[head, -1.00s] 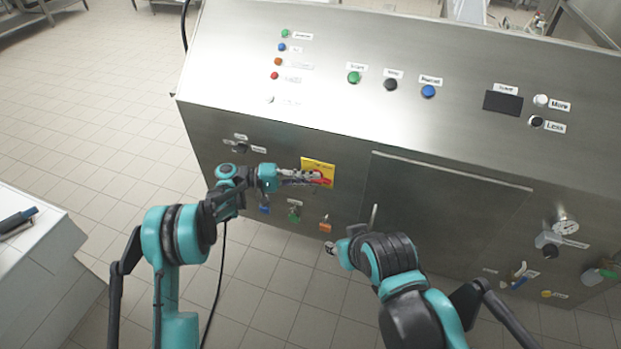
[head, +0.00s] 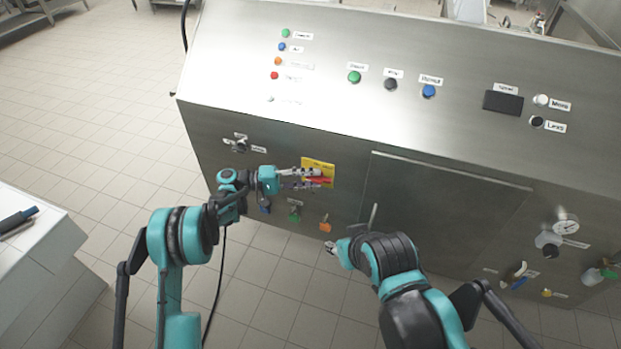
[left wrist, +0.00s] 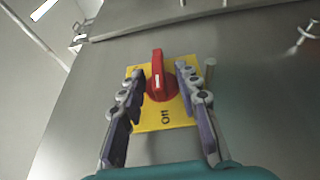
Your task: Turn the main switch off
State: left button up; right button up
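The main switch is a red rotary knob (left wrist: 160,80) on a yellow plate (left wrist: 150,121) marked "Off", seen in the left wrist view. In the head view the yellow plate (head: 322,168) is on the front of the steel machine, left of the door. My left gripper (left wrist: 162,84) is open. Its two fingers stand on either side of the red knob with a gap on both sides. In the head view my left gripper (head: 310,179) partly covers the knob.
The steel door (head: 440,210) with its handle is right of the plate. Several coloured valves, such as the orange one (head: 325,226), are below the switch. A sloped button panel (head: 390,40) is above. A white counter (head: 35,260) stands at the left.

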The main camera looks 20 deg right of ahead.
pick_arm(q)
jog(key=w+a, duration=0.2)
jog(key=a, duration=0.9)
jog(key=shift+w+a, duration=0.2)
jog(key=shift+a, duration=0.2)
jog(key=s+a+r+n+t+y, duration=0.3)
jog(key=s+a+r+t+y, duration=0.2)
jog(key=s+r+y, duration=0.4)
jog(key=s+a+f+t+y, duration=0.2)
jog(key=s+a+t+y, duration=0.3)
jog(key=s+a, duration=1.3)
jog(key=s+y, duration=0.3)
jog(key=shift+a+m+t+y, duration=0.15)
jog(key=shift+m+t+y, duration=0.15)
jog(key=shift+m+y, duration=0.1)
